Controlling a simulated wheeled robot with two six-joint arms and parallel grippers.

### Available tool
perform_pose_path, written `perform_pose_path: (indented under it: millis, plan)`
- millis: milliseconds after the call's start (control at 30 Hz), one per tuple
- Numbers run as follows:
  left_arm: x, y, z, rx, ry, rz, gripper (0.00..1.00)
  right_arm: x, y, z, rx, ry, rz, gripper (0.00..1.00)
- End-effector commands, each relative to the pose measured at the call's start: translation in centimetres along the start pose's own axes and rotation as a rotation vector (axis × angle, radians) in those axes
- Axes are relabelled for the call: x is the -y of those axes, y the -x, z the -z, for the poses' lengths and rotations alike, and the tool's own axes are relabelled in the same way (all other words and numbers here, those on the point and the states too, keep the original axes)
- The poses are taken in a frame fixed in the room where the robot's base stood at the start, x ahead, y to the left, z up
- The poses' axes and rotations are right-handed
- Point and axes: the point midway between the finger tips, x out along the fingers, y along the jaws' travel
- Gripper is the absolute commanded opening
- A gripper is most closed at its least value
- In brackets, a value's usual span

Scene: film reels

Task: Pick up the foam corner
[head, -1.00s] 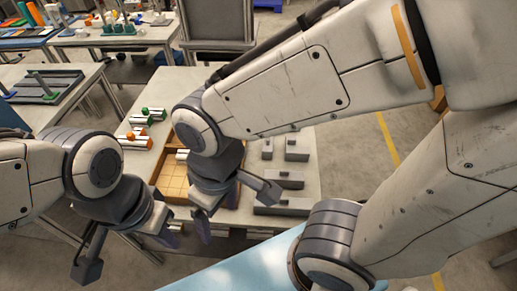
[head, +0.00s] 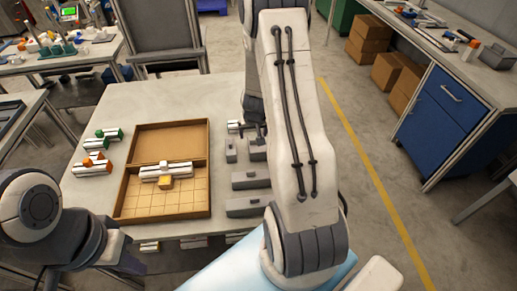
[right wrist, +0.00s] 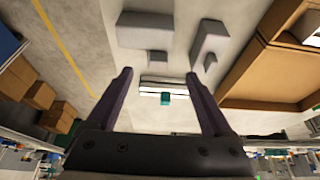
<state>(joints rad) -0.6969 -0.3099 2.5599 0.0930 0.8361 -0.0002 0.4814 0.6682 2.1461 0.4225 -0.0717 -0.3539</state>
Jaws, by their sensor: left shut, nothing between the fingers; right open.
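No piece is clearly marked as the foam corner, and I cannot tell which one it is. In the right wrist view, a white-and-dark bar (right wrist: 153,80) with a small teal block (right wrist: 165,98) lies on the table, seen between the open fingers of my right gripper (right wrist: 160,76). Nothing is held there. The bar's white end (head: 234,127) shows beside my right arm in the head view, where that arm hides most of the right gripper. My left gripper (head: 138,266) is at the lower left, shut and empty, near the table's front edge; its fingertips are hard to see.
An open brown box (head: 123,195) with a gridded tray holds white bars and an orange block. Bars with green (head: 105,134) and orange (head: 93,158) blocks lie left of it. Several grey blocks (head: 250,179) stand to its right. A chair (head: 158,30) stands behind the table.

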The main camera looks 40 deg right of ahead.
Motion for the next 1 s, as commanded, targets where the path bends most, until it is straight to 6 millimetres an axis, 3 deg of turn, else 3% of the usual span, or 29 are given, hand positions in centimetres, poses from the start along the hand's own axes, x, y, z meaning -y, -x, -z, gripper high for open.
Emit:
perform_pose_path:
  millis: [200, 600, 733, 967, 1000]
  plan:
    - [0.1, -2.0, -0.1, 0.000, 0.000, 0.000, 0.00, 0.1, -3.7, -0.2, 0.002, 0.003, 0.002, 0.85]
    - [0.3, -3.5, -0.2, 0.000, 0.000, 0.000, 0.00, -0.3, -8.5, -0.2, 0.004, 0.004, 0.003, 0.85]
    - [0.3, -3.5, -0.2, 0.000, 0.000, 0.000, 0.00, -0.2, -9.5, -0.1, 0.002, 0.004, 0.003, 0.85]
    - [0.2, -3.5, -0.2, 0.000, 0.000, 0.000, 0.00, -0.2, -9.7, -0.1, 0.001, 0.004, 0.003, 0.85]
    - [0.2, -3.5, -0.2, 0.000, 0.000, 0.000, 0.00, -0.2, -9.7, -0.1, 0.001, 0.004, 0.003, 0.77]
